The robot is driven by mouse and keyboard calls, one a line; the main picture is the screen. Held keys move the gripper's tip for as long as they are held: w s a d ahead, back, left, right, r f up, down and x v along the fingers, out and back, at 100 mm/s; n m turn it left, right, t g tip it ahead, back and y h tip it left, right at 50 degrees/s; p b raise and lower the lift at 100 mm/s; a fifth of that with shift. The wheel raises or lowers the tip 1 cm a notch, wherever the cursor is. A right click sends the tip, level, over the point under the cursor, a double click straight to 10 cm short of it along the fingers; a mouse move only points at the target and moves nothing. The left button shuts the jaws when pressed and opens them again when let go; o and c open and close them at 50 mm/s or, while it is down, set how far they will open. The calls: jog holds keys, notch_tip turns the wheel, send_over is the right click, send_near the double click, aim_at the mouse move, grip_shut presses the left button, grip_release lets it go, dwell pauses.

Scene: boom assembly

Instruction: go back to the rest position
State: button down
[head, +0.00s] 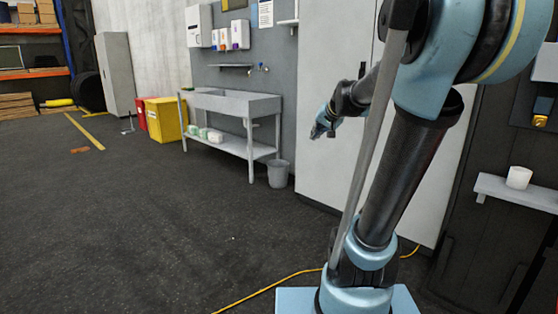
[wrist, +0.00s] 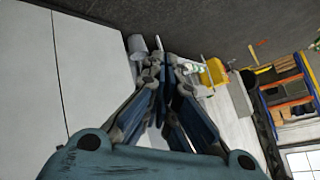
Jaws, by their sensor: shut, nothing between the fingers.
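My gripper (head: 318,130) shows in the head view to the left of my arm, in front of the pale cabinet front, up in the air. In the wrist view my gripper (wrist: 168,62) points away from the camera, with its fingers brought together at the tips. It is shut and I see nothing between the fingers.
A metal sink bench (head: 245,106) stands against the wall, with a grey bin (head: 278,174) beside it and a yellow bin (head: 163,118) to its left. A tall pale cabinet (head: 315,60) is behind my arm. A yellow cable (head: 255,290) lies on the floor. Open floor (head: 120,220) is at left.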

jog(key=s+d+f+n+g+h, duration=0.1)
jog(key=s+f+g, duration=0.1)
jog(key=s+f, duration=0.5)
jog(key=s+d+f+n+g+h, duration=0.1)
jog(key=s+f, duration=0.6)
jog(key=s, duration=0.7)
jog(key=s+d+f+g+h, duration=0.1)
jog(key=s+d+f+g, duration=0.2)
jog(key=s+f, duration=0.4)
jog(key=s, duration=0.3)
jog(key=shift+s+f+n+g+h, duration=0.2)
jog(key=shift+s+n+g+h, duration=0.1)
jog(key=shift+s+n+h, duration=0.1)
